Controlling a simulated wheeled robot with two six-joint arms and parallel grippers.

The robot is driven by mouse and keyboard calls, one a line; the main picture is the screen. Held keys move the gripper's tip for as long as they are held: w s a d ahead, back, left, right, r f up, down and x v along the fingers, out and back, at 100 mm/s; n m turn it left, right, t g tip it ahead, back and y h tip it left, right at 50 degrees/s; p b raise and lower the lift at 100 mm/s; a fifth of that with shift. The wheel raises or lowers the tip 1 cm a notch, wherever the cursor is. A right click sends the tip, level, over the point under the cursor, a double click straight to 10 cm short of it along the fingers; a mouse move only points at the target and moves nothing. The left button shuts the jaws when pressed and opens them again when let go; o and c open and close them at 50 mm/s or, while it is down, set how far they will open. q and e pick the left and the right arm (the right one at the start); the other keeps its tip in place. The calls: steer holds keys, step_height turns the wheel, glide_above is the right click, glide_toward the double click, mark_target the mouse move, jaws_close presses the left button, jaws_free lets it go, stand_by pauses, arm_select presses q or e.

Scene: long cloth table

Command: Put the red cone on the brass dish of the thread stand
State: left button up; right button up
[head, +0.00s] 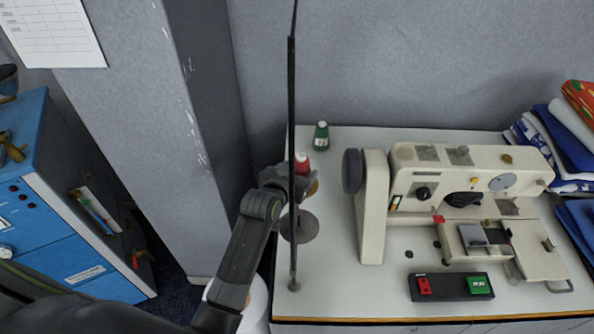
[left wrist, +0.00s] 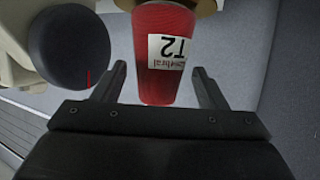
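The red cone (head: 302,164) with a white top stands at the thread stand, just beyond my left gripper (head: 287,182). In the left wrist view the red cone (left wrist: 165,75), with a white "T2" label, lies between the two fingers of my left gripper (left wrist: 158,73). My right gripper is not in view.
The stand's thin dark pole (head: 292,90) rises beside my left gripper. A grey dish (head: 301,229) sits lower on it. A green cone (head: 321,136) stands behind on the table. A sewing machine (head: 375,215) is to the right, with folded cloth (head: 560,145) beyond.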

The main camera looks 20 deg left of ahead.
arm_select(q)
steer(key=shift+r, duration=0.2)
steer(key=b+v, duration=0.1)
steer(key=v, duration=1.1)
stand_by(0.4)
